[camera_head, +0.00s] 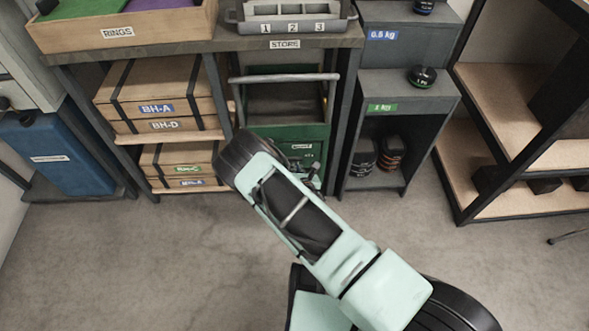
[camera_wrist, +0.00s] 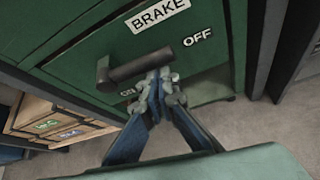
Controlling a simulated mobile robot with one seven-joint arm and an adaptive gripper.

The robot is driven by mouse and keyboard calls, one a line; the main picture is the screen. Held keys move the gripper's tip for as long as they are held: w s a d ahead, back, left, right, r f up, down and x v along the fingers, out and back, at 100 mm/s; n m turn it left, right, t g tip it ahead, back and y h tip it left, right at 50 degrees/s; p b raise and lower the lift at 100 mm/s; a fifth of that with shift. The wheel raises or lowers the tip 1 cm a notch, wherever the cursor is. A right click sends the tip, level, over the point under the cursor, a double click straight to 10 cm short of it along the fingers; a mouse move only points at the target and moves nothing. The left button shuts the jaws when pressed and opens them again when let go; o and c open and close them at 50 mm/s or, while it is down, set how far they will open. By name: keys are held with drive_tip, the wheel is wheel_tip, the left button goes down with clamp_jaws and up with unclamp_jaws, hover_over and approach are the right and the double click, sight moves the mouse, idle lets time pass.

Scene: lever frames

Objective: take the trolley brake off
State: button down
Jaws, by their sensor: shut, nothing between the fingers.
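The green trolley (camera_head: 290,132) stands under the counter in the head view, its lower front partly hidden by my arm. In the wrist view its green front panel (camera_wrist: 70,55) carries a BRAKE label (camera_wrist: 158,13), an OFF label (camera_wrist: 198,37) and a partly covered ON label (camera_wrist: 127,92). The dark brake lever (camera_wrist: 135,67) lies across the panel between the labels, its thick end to the left, just above ON. My gripper (camera_wrist: 160,82) is shut and empty, its fingertips just below the lever's right part. I cannot tell whether they touch it.
Shelves with strapped boxes (camera_head: 160,95) flank the trolley on the left. A grey stepped stand (camera_head: 405,90) with weights is on its right. A counter (camera_head: 200,47) runs above. The floor (camera_head: 130,250) in front is clear.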

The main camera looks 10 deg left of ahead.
drive_tip(key=shift+w+r, duration=0.15)
drive_tip(key=shift+r, duration=0.25)
idle(0.3)
drive_tip(key=shift+f, duration=0.1)
